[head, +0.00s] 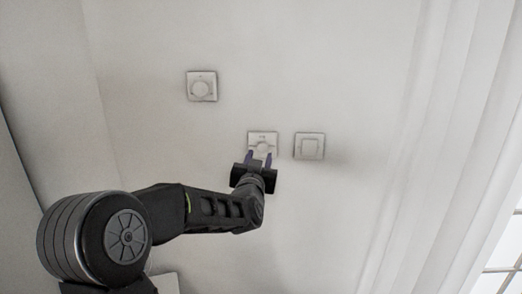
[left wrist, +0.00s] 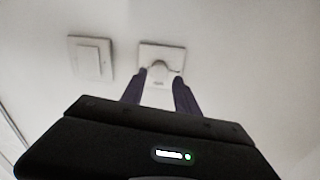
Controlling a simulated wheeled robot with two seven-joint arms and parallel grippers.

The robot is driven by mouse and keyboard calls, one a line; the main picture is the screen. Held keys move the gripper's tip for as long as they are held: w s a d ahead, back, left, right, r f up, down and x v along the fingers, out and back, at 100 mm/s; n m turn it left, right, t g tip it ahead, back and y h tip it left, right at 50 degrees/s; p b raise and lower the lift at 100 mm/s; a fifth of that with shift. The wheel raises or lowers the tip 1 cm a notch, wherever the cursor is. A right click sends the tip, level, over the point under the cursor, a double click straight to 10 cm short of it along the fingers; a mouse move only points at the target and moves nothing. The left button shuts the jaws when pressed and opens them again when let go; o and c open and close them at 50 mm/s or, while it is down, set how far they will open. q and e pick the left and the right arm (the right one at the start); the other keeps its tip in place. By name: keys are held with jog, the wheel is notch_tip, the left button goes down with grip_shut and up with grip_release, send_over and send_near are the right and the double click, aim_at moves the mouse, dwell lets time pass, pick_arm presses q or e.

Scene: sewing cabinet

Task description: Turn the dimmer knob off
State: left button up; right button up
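A white wall plate with a round knob (head: 263,146) is in the middle of the wall in the head view. The same knob (left wrist: 160,64) shows in the left wrist view, just beyond my fingertips. My left gripper (head: 258,158) is in front of this plate from below, its two purple fingers apart at either side of the knob's lower part. In the left wrist view the left gripper (left wrist: 160,76) has a gap between its tips; I cannot tell whether they touch the knob. A second round knob (head: 201,88) sits on a plate higher up and to the left. My right gripper is not in view.
A square rocker switch (head: 309,146) is just right of the middle plate; it shows at the left in the wrist view (left wrist: 90,57). A white curtain (head: 440,140) hangs at the right. The wall around the plates is bare.

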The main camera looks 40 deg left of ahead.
aim_at(262, 149)
pick_arm(q)
jog(key=p+x, duration=0.1)
jog(key=x, duration=0.3)
jog(key=shift+w+a, duration=0.1)
jog(key=shift+c, duration=0.6)
grip_shut()
